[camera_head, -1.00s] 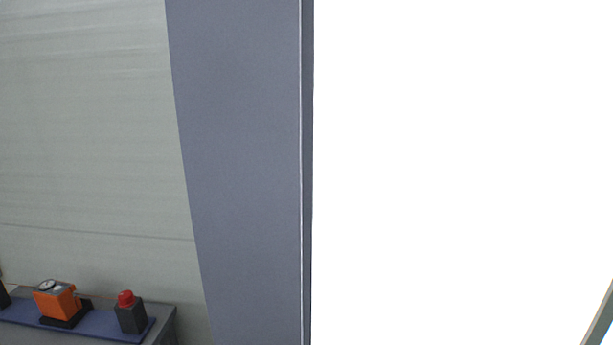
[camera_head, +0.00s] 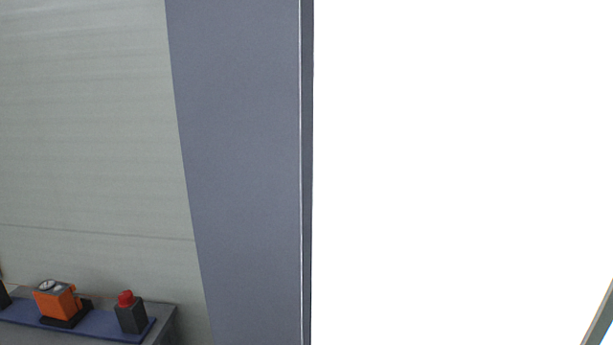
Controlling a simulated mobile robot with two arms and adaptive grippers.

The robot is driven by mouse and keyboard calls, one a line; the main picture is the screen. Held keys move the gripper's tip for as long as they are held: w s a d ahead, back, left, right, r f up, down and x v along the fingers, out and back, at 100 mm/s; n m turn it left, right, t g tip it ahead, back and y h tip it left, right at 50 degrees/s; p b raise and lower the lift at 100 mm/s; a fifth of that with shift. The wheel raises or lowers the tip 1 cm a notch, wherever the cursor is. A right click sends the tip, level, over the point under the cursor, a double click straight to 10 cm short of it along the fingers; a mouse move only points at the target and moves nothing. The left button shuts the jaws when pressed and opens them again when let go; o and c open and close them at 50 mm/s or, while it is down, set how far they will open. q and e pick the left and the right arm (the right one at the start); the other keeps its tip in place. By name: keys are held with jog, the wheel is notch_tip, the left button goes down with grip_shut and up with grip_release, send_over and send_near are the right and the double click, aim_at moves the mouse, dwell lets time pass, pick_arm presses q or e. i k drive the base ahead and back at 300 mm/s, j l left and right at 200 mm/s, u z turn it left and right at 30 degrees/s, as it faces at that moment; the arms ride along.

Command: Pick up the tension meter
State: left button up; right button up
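An orange boxy device with a round dial on its dark top, which looks like the tension meter (camera_head: 55,304), stands at the lower left. It sits on a black base (camera_head: 70,317) on a blue mat (camera_head: 100,327) that covers part of a grey bench top. Neither of my grippers is in view, and nothing is holding the device.
A dark block with a red knob (camera_head: 127,309) stands right of the orange device. Another dark object (camera_head: 3,294) is cut off at the left edge. The grey bench (camera_head: 170,325) ends just right of the mat. A tall blue-grey panel (camera_head: 245,170) fills the middle.

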aim_at(63, 304)
jog(key=u, duration=1)
jog(key=i+j, duration=0.1)
jog(key=j, duration=0.35)
jog(key=i+z, duration=0.05)
